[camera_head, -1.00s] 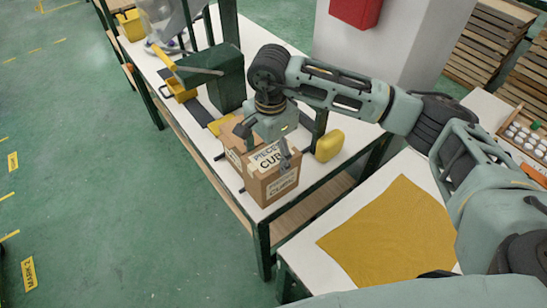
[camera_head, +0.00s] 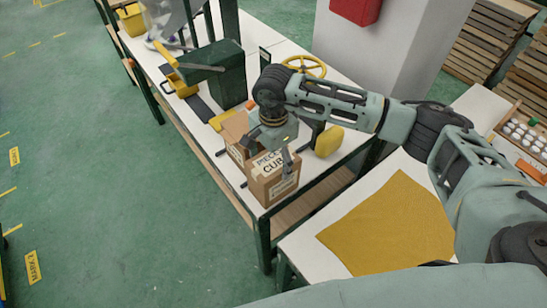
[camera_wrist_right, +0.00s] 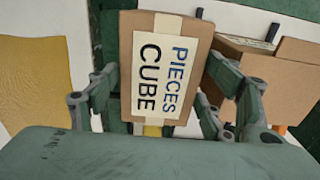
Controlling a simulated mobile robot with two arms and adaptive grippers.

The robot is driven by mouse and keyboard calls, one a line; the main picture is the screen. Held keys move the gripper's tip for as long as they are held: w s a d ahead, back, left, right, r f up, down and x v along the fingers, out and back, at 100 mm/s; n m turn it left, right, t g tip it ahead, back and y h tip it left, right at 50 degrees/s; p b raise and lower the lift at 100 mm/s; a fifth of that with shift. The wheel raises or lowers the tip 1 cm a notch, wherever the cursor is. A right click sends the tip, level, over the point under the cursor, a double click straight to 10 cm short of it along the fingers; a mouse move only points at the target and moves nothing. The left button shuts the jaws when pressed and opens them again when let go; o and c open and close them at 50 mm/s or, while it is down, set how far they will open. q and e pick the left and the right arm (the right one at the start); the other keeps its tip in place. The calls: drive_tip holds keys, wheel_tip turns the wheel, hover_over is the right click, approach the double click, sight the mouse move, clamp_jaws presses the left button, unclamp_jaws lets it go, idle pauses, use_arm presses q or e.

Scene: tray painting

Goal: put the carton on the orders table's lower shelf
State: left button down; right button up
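The carton (camera_head: 272,187), a brown box labelled "PIECES CUBE", is at the near end of a long white-topped table with dark green legs (camera_head: 262,240). It also shows in the right wrist view (camera_wrist_right: 127,60). My right gripper (camera_head: 283,160) comes down over it, with a finger on each side (camera_wrist_right: 160,90), close against its walls. The gripper looks shut on it. I cannot tell whether its base touches the tabletop. A wooden lower shelf (camera_head: 297,208) shows under this table; whether it is the orders table I cannot tell. My left gripper is not in view.
Another brown carton (camera_head: 234,127) stands close behind the held one. A yellow block (camera_head: 328,141), a yellow handwheel (camera_head: 306,65) and a green machine (camera_head: 222,78) stand on the table. A nearer table holds a yellow cloth (camera_head: 385,225).

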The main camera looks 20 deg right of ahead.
drive_tip(key=shift+o, duration=1)
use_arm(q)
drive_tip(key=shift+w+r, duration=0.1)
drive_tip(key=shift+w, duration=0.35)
use_arm(e)
drive_tip(key=shift+r, duration=0.2)
drive_tip(key=shift+w+r, duration=0.1)
drive_tip(key=shift+r, duration=0.15)
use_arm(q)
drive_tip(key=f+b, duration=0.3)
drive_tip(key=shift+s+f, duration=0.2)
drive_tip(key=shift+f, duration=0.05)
use_arm(e)
wheel_tip(320, 180, up, 11)
drive_tip(key=shift+r, duration=0.2)
